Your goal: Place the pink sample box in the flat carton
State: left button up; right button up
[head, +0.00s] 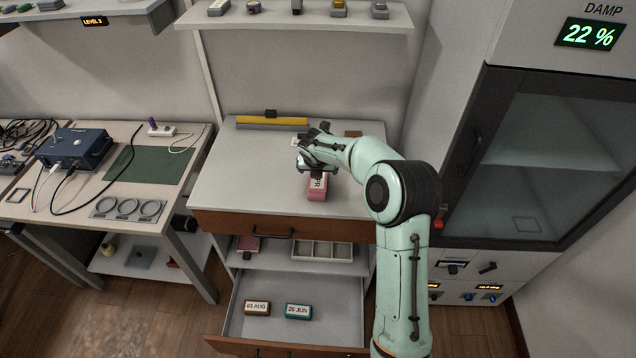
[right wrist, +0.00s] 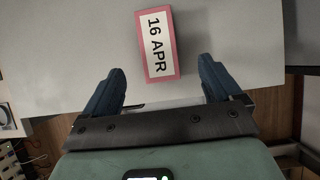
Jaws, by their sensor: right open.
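The pink sample box (head: 317,191) rests on the grey worktop, near its front edge and right of the middle. In the right wrist view the pink box (right wrist: 173,68) shows a white label reading "16 APR" and lies just beyond the fingertips, between their lines. My right gripper (head: 314,165) is open and empty above the box, hiding part of it in the head view. No flat carton is clear; a low brown item (head: 248,244) with a pinkish inside, on the shelf below, may be it. My left gripper is out of view.
A drawer (head: 345,298) stands open below, holding a "03 AUG" box (head: 257,308) and a "25 JUN" box (head: 298,311). A divided tray (head: 322,252) sits on the lower shelf. A yellow bar (head: 272,121) lies at the worktop's back. The worktop's left is clear.

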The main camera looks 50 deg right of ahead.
aim_at(319, 180)
jog(key=x, duration=0.7)
jog(key=shift+w+d+f, duration=0.15)
jog(key=shift+f, duration=0.15)
jog(key=shift+a+p+x, duration=0.2)
jog(key=shift+p+x, duration=0.25)
jog(key=shift+x, duration=2.2)
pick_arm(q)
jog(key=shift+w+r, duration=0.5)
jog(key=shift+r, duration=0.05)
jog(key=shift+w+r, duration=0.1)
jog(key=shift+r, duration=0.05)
pick_arm(e)
jog(key=shift+f, duration=0.25)
jog(key=c, duration=1.3)
jog(key=shift+c, duration=0.2)
jog(key=shift+r, duration=0.15)
